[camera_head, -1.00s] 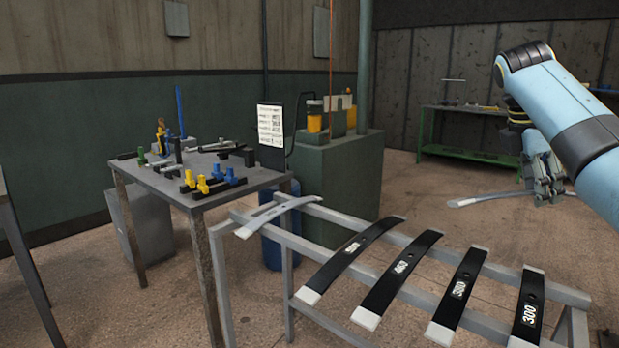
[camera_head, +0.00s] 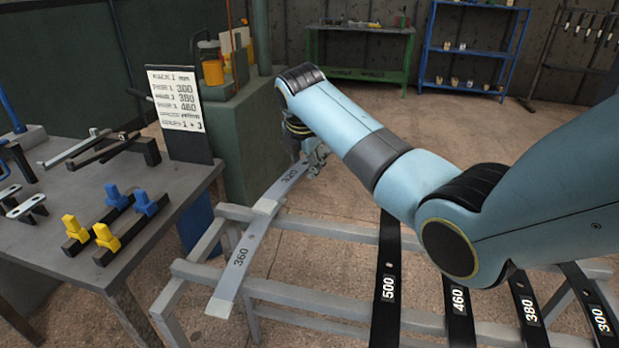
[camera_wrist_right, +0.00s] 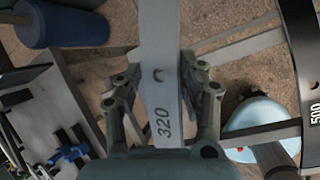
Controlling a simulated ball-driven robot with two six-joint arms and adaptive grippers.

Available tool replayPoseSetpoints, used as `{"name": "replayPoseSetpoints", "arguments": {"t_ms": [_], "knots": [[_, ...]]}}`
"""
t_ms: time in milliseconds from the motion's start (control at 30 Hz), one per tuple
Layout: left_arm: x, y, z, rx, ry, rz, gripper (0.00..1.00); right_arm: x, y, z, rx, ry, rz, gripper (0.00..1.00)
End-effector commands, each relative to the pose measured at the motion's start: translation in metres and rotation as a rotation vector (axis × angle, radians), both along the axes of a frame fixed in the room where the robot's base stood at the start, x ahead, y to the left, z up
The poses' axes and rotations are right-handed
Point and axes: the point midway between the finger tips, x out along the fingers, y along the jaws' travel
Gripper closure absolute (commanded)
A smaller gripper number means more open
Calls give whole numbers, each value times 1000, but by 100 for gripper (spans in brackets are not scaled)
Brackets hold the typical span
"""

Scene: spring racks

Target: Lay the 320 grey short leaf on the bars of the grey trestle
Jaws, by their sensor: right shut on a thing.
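The 320 grey short leaf (camera_head: 290,178) is a pale flat strip held in my right gripper (camera_head: 317,160). It slants down to the left, its near end close to the far end of a grey 360 leaf (camera_head: 243,255). I cannot tell whether they touch. The right wrist view shows the 320 leaf (camera_wrist_right: 160,60) between the two fingers of the gripper (camera_wrist_right: 160,95). The grey trestle (camera_head: 300,292) has two long bars; the 360 leaf lies across them at the left end. My left gripper is not in view.
Black leaves marked 500 (camera_head: 388,270), 460, 380 and 300 lie across the trestle, partly behind my right arm. A workbench (camera_head: 60,215) with yellow and blue clamps and a sign (camera_head: 180,100) stands left. A dark green cabinet (camera_head: 255,130) stands behind the trestle.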

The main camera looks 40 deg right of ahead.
Motion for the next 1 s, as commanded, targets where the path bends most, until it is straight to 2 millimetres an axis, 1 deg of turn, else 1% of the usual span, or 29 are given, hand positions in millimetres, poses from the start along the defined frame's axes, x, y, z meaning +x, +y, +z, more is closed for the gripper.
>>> {"name": "replayPoseSetpoints", "arguments": {"t_ms": [33, 100, 200, 333, 400, 533, 733, 1000], "knots": [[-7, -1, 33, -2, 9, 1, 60, -16, 6, 3, 8, -18, 57, 100], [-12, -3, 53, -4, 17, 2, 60, -34, 16, -9, 27, -52, 134, 100], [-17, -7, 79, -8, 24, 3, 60, -62, 30, -21, 52, -96, 220, 100], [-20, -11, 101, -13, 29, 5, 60, -94, 43, -28, 79, -138, 291, 100], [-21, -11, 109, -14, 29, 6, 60, -107, 47, -30, 90, -154, 314, 100], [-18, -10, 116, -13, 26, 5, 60, -119, 52, -31, 101, -171, 336, 100], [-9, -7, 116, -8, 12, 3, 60, -123, 53, -35, 105, -176, 341, 100], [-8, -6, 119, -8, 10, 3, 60, -124, 53, -33, 112, -187, 338, 100]]}}
